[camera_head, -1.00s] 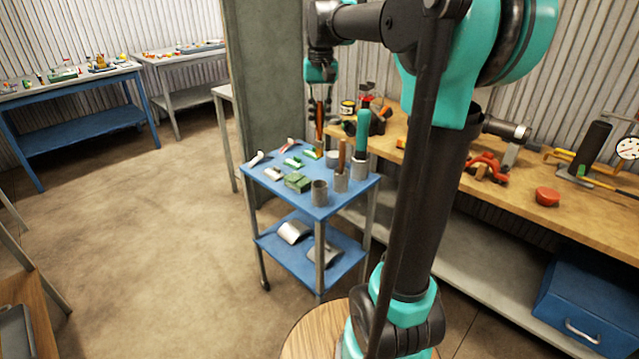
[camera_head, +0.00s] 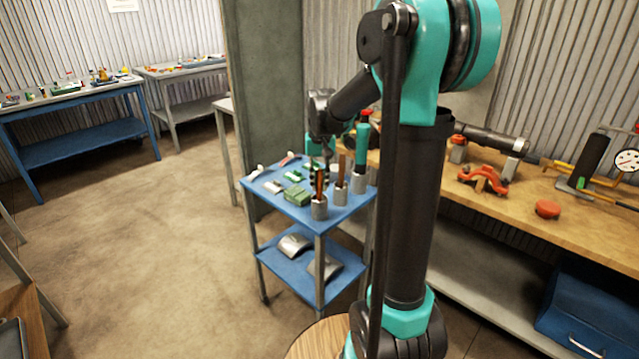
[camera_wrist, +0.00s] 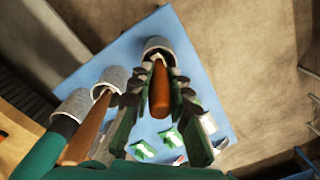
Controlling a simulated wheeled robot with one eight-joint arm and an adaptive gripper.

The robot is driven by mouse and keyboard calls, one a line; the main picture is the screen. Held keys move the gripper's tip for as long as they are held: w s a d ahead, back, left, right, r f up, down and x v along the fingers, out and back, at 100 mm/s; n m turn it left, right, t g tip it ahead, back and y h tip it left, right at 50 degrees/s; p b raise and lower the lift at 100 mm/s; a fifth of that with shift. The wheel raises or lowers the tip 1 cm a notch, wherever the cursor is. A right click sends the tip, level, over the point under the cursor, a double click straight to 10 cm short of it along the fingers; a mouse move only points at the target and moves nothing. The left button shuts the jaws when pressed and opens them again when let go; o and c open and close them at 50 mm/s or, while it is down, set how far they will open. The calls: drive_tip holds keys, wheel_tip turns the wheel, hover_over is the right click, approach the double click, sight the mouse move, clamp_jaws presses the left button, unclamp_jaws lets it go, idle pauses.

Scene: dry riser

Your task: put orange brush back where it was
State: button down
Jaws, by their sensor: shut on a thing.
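My gripper (camera_head: 318,172) is shut on the orange brush (camera_head: 319,184) over the blue trolley. In the wrist view the orange-brown handle (camera_wrist: 159,95) stands between my gripper's fingers (camera_wrist: 158,100). The brush is about upright, and its lower end is at the mouth of the front grey cup (camera_head: 319,209). That cup also shows in the wrist view (camera_wrist: 158,46). The lower end is hidden, so I cannot tell how deep it sits in the cup.
On the blue trolley top (camera_head: 290,209), a brown-handled tool (camera_head: 341,168) and a teal-handled tool (camera_head: 361,148) stand in neighbouring grey cups, close beside my gripper. Green blocks (camera_head: 297,195) lie to the left. The wooden bench (camera_head: 510,208) is at the right.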

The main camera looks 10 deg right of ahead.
drive_tip(key=shift+f, duration=0.15)
drive_tip(key=c, duration=1.4)
unclamp_jaws()
wheel_tip(320, 180, up, 12)
drive_tip(key=shift+d+f, duration=0.1)
drive_tip(key=shift+f, duration=0.05)
drive_tip(key=s+d+f+t, duration=0.1)
drive_tip(key=s+f, duration=0.6)
drive_tip(key=s+d+f+n+t, duration=0.1)
drive_tip(key=s+f, duration=0.6)
drive_tip(key=s+d+f+t, duration=0.2)
drive_tip(key=s+f, duration=0.6)
drive_tip(key=shift+n, duration=0.4)
